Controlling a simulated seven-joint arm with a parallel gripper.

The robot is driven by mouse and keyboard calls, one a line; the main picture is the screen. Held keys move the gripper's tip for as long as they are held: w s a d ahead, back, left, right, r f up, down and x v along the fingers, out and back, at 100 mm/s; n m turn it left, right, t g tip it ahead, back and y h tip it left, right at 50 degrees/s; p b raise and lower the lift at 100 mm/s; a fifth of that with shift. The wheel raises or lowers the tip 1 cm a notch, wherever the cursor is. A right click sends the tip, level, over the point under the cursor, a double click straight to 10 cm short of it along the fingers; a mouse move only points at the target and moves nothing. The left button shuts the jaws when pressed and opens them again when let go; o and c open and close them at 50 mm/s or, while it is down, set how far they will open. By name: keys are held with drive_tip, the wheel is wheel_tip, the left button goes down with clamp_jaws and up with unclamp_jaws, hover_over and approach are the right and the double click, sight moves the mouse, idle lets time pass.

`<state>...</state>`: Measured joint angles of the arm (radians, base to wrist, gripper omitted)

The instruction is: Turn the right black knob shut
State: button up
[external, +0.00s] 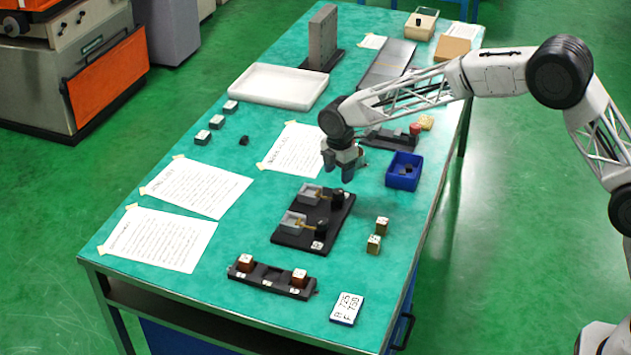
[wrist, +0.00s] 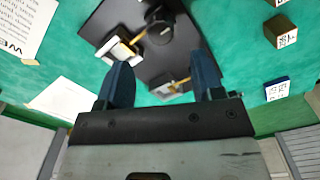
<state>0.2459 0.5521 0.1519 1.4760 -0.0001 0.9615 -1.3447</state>
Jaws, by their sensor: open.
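A black plate (external: 333,219) carries two units, each with a grey box, a brass lever and a black knob. The far black knob (external: 337,197) and the near black knob (external: 320,228) sit at the ends of the levers; I cannot tell which is the right one. In the wrist view one knob (wrist: 159,29) shows clearly with its lever; the other is hidden, probably behind a finger. My gripper (external: 341,175) is open and empty, pointing down, above the far end of the plate and apart from the knobs. Its blue fingers (wrist: 160,80) show in the wrist view.
Two brass cubes (external: 377,235) stand right of the plate and a blue bin (external: 403,171) behind them. A dark rack with copper blocks (external: 271,276) and a label card (external: 347,308) lie in front. Paper sheets (external: 197,187) cover the left side.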

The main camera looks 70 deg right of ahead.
sight(338, 191)
drive_tip(key=shift+f, duration=3.5)
drive_tip(key=c, duration=0.9)
